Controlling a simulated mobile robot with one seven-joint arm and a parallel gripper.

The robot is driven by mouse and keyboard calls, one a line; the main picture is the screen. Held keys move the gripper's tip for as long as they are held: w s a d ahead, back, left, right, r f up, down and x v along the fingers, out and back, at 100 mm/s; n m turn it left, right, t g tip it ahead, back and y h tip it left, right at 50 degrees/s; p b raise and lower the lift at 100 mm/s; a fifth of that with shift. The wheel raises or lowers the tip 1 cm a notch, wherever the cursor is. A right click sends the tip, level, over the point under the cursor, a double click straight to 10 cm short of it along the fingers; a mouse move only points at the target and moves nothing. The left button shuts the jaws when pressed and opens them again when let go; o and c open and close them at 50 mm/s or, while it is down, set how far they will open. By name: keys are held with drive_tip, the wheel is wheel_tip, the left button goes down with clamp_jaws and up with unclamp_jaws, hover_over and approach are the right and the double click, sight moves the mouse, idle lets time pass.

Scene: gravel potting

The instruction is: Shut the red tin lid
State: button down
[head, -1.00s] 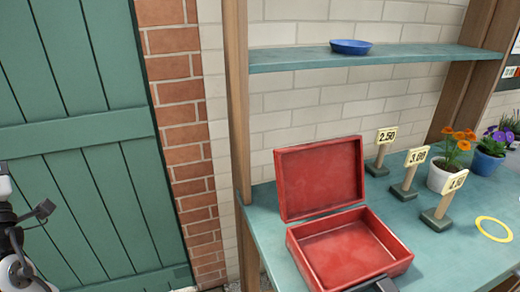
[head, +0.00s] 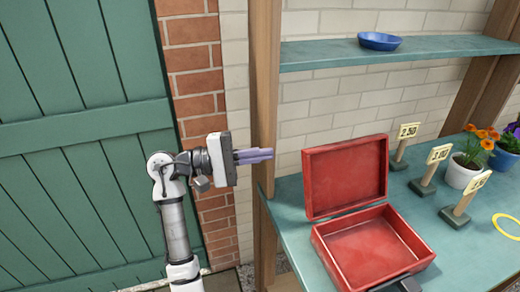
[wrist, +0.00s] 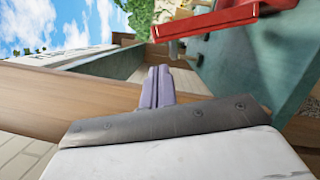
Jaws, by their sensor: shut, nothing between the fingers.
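The red tin (head: 365,245) stands on the green bench, and its inside looks empty. Its red lid (head: 346,175) stands open, roughly upright at the tin's back edge. My gripper (head: 268,155) is shut and empty, left of the lid and apart from it, by the wooden post. In the wrist view my gripper's purple fingers (wrist: 160,72) are together, with the wooden post close by. A red part of the tin (wrist: 205,21) shows at the top of the wrist view; I cannot tell which part.
A wooden post (head: 264,100) stands between my gripper and the tin. A shelf (head: 320,56) with a blue dish (head: 379,41) is above. Price signs, including one marked 2.50 (head: 408,131), a white flower pot (head: 463,174) and a yellow ring (head: 509,227) are to the right.

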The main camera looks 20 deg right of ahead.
drive_tip(key=p+x, duration=0.1)
drive_tip(key=x, duration=0.6)
drive_tip(key=shift+p, duration=0.3)
drive_tip(key=shift+d+r, duration=0.15)
drive_tip(key=shift+d, duration=0.05)
